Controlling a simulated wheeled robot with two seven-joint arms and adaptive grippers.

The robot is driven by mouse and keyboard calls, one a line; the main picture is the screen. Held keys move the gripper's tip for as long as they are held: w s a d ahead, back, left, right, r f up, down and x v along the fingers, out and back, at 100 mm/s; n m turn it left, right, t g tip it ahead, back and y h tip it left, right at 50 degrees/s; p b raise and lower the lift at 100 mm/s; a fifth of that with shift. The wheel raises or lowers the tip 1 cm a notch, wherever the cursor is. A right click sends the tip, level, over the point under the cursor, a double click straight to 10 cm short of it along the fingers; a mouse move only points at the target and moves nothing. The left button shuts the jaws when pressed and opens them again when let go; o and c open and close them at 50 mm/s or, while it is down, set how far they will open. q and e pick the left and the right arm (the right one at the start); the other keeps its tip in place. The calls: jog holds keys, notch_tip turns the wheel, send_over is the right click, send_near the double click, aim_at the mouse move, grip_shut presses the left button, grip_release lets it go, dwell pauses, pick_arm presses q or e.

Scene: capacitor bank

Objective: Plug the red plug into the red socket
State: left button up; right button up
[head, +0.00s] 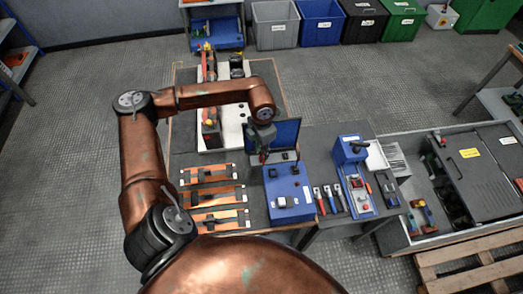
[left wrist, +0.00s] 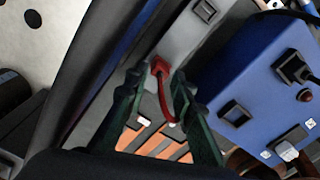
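My left gripper (head: 262,150) reaches down over the workbench behind the blue box in the head view. In the left wrist view its green fingers (left wrist: 160,76) come together at the tips on the red plug (left wrist: 160,68). A red cable loops back from the plug between the fingers. The plug is at the end of a grey strip (left wrist: 183,40) with a black socket on it. I cannot tell whether the plug touches the strip. I cannot make out the red socket as such. My right gripper is not in view.
A blue box (head: 289,190) with black fittings stands close to the gripper; it also shows in the left wrist view (left wrist: 255,80). Orange strips (head: 212,195) lie at its left. Screwdrivers and pliers (head: 330,200) and a blue device (head: 350,150) lie to the right.

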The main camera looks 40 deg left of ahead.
pick_arm(q)
notch_tip(320, 180, up, 12)
dwell(0.7)
